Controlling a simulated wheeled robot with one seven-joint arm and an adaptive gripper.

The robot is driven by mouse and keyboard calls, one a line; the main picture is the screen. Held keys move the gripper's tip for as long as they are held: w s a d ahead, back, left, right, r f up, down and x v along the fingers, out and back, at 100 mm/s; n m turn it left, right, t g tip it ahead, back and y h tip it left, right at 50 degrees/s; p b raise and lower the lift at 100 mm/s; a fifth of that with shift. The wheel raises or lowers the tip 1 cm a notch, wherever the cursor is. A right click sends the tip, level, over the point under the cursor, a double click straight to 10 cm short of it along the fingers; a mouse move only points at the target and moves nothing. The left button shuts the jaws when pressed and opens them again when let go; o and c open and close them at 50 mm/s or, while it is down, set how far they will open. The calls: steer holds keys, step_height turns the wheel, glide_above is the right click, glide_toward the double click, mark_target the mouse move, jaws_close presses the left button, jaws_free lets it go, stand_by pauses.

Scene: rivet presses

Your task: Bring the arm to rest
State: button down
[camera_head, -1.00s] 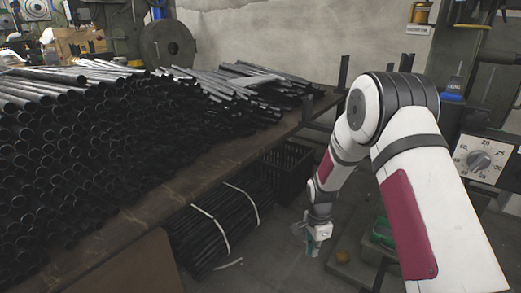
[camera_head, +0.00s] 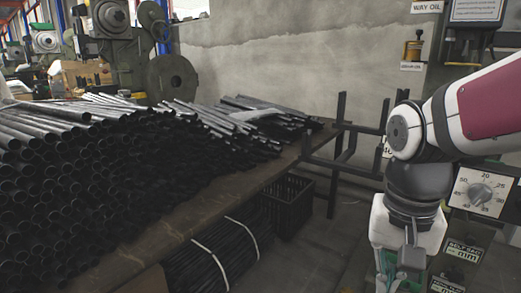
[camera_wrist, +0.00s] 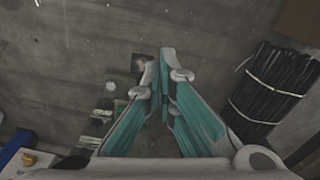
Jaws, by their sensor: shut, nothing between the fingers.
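My arm is at the right of the head view, its white and dark red link reaching in from the right edge and bending down at a dark joint. My gripper (camera_wrist: 160,65) shows in the wrist view with its teal fingers drawn together at the tips and nothing between them. It points down over the grey floor (camera_wrist: 235,20). In the head view only a little of the gripper shows at the bottom edge, partly cut off.
A big stack of dark pipes (camera_head: 70,190) lies on a bench at the left. A dark crate (camera_head: 288,205) and a strapped bundle of rods (camera_wrist: 270,85) are below it. A machine dial (camera_head: 480,193) stands close to my arm at the right. Floor between is clear.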

steer(key=s+r+n, duration=0.1)
steer(key=s+n, duration=0.4)
steer(key=s, duration=1.2)
step_height(320, 180, up, 40)
steer(key=t+p, duration=0.4)
steer(key=p, duration=3.4)
steer(key=shift+w, duration=0.15)
steer(key=shift+d, duration=0.15)
